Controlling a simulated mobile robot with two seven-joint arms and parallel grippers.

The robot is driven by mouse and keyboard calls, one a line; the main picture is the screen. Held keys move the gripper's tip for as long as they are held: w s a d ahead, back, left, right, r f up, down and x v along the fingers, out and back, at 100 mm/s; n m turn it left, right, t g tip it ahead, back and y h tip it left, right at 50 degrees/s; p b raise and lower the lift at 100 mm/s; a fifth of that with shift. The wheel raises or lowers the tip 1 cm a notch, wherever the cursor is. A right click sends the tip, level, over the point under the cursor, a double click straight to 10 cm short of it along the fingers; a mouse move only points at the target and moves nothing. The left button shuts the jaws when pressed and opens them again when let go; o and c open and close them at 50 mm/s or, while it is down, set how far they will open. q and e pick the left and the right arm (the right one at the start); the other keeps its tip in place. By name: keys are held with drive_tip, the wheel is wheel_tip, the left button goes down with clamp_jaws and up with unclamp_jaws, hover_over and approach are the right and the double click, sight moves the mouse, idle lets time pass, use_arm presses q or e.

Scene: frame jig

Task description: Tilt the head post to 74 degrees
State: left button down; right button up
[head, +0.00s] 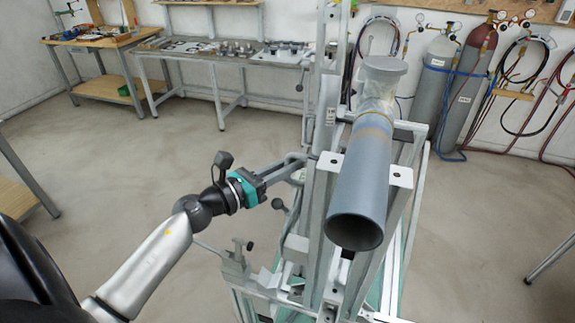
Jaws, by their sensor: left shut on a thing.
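The frame jig (310,205) is a grey metal stand at centre right. A tall grey upright post (326,118) rises from it and leans slightly; I cannot tell for certain that this is the head post, and I see no readable angle scale. The fingertips partly hide the grip. My right gripper is not in view.
A large blue-grey tube (362,180) lies over the jig, its open end towards me, hiding part of the frame. Workbenches (220,52) and gas cylinders (470,70) stand behind. The floor (120,165) left is clear.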

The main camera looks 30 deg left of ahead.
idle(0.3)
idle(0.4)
use_arm(q)
drive_tip(key=c, duration=1.1)
unclamp_jaws()
drive_tip(key=shift+s, duration=0.1)
drive_tip(key=shift+b+v, duration=2.55)
drive_tip(key=shift+v, duration=5.05)
